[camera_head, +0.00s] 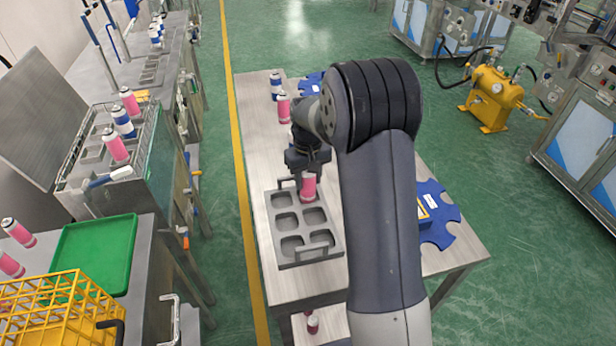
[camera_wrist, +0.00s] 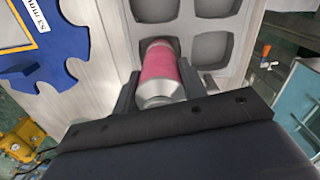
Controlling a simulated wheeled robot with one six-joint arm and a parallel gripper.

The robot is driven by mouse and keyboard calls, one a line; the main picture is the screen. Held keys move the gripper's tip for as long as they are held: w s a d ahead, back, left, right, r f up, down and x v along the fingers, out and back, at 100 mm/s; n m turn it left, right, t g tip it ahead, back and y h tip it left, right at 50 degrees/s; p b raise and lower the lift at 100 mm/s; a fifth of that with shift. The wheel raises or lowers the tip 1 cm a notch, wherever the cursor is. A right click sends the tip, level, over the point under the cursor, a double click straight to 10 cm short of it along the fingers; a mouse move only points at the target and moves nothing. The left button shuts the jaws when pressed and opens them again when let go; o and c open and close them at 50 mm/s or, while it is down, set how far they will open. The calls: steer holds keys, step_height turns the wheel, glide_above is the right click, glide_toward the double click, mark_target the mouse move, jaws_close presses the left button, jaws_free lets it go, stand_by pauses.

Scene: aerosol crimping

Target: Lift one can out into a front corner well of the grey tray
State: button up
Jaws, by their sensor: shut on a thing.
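The grey tray (camera_head: 303,230) lies on the table, with two columns of square wells and a raised handle at each end. My gripper (camera_head: 308,172) is over its far right corner, shut on a pink can (camera_head: 308,187). The can stands about upright, in or just above that corner well; I cannot tell whether its base rests on the floor. In the wrist view, the pink can (camera_wrist: 160,68) with its silver top sits between the two fingers of my gripper (camera_wrist: 160,88). The tray (camera_wrist: 187,40) shows behind it, and its other visible wells look empty.
A pink can (camera_head: 284,107) and a blue-white can (camera_head: 276,86) stand at the table's far end. A blue lobed plate (camera_head: 437,205) lies right of the tray, partly behind my arm. A green tray (camera_head: 95,257) and yellow crate (camera_head: 60,310) are at left, across an aisle.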

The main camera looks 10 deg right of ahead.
steer(key=shift+f+b, duration=0.3)
steer(key=shift+f, duration=0.15)
stand_by(0.5)
steer(key=o, duration=1)
steer(key=shift+o, duration=0.2)
step_height(320, 180, up, 11)
steer(key=shift+f+b, duration=0.1)
steer(key=shift+b, duration=0.3)
step_height(320, 180, down, 10)
steer(key=shift+f+p, duration=0.25)
steer(key=shift+p, duration=0.2)
steer(key=shift+r, duration=0.2)
